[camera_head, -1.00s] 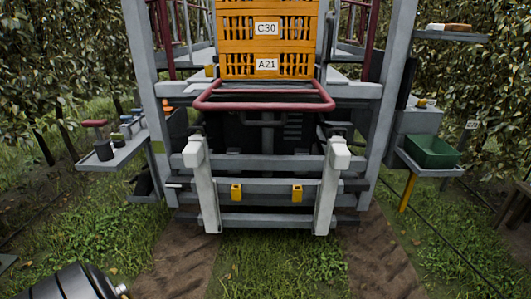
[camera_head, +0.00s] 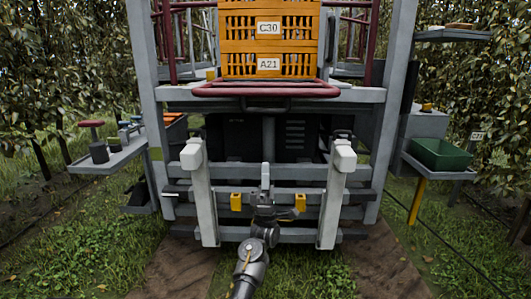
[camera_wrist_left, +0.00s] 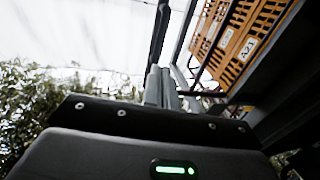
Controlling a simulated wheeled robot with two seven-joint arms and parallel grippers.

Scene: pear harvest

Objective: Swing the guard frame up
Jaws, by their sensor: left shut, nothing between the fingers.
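The guard frame, which I take to be the dark red tube frame (camera_head: 265,92), juts out from the machine's front below the orange crates, roughly level. My left gripper (camera_head: 266,168) is shut and empty, pointing upward. It is in front of the lower grey frame, below the red front bar and apart from it in the picture; its exact depth is unclear. In the left wrist view, the shut fingers (camera_wrist_left: 160,85) point up past the crates. A dark bar crosses above them, too blurred to name. My right gripper is not in view.
Orange crates (camera_head: 268,45) stand behind the red frame. A tray (camera_head: 112,158) at left and a green bin (camera_head: 440,153) at right stick out sideways.

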